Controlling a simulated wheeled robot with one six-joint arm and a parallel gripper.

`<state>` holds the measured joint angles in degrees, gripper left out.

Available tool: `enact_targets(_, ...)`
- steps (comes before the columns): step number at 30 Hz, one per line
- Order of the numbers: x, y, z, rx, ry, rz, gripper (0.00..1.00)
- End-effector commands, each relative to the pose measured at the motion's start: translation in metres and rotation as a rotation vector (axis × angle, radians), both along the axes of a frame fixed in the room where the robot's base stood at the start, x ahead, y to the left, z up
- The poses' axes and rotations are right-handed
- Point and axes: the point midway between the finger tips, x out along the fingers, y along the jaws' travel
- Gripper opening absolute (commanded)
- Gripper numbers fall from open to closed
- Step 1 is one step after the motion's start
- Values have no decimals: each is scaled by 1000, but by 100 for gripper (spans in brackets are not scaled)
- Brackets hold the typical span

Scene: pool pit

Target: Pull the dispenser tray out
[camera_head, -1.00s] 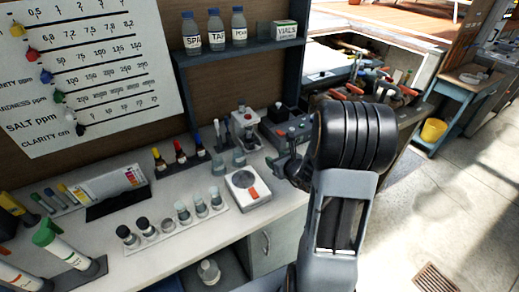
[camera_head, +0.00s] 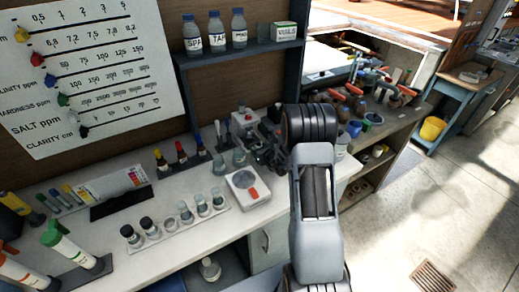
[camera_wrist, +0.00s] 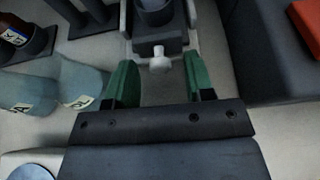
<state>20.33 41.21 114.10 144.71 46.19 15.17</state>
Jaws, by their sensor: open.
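My gripper (camera_head: 268,152) is beside the dispenser in the head view, partly hidden by my arm. In the wrist view my gripper (camera_wrist: 160,74) is open, its green fingers on either side of the knob with gaps to both. Nothing is held.
Glass beakers (camera_wrist: 78,84) stand close to the left finger. A dark box (camera_wrist: 262,50) with a red part lies to the right. A white scale (camera_head: 247,188) and a row of sample vials (camera_head: 186,214) stand nearer on the counter.

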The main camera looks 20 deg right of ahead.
Motion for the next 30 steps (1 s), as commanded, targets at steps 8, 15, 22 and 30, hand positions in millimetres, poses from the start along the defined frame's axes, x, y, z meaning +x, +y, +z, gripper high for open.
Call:
enact_targets(8,2,0,-1,-1,0,0,49)
enact_targets(15,1,0,-1,-1,0,1,29)
enact_targets(22,1,0,0,-1,0,1,7)
enact_targets(30,1,0,0,-1,0,1,0)
